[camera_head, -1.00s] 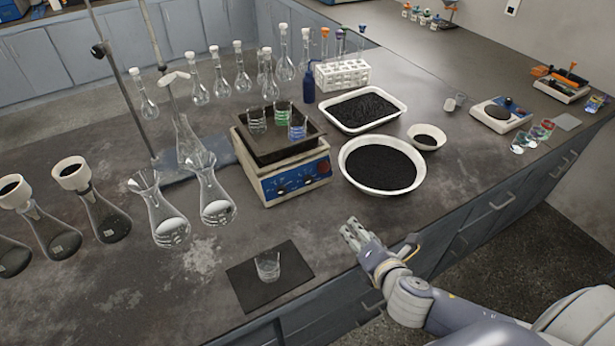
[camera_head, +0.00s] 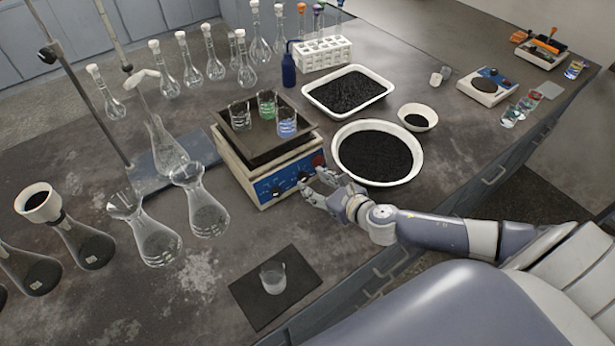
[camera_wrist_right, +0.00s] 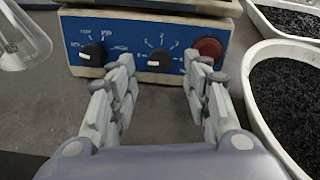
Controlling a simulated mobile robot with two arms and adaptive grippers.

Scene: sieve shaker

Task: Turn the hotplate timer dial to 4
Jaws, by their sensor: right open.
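The hotplate (camera_head: 258,170) is a cream box with a blue front panel, bearing a dark tray with several small beakers. In the right wrist view its panel (camera_wrist_right: 135,32) shows a black dial at the left (camera_wrist_right: 92,54), a second black dial with numbers around it (camera_wrist_right: 159,60), and a round red knob (camera_wrist_right: 208,48) at the right. Each black dial has a white mark near its lower edge. My right gripper (camera_head: 311,187) is just in front of the panel; in the wrist view it is open (camera_wrist_right: 160,85), its fingers either side of the numbered dial, apparently not touching it.
A round white bowl of black grains (camera_head: 378,152) stands close to the right of my gripper. A glass beaker (camera_head: 272,278) sits on a dark mat in front. Glass flasks (camera_head: 205,205) stand left of the hotplate. A white tray of black material (camera_head: 348,91) lies behind.

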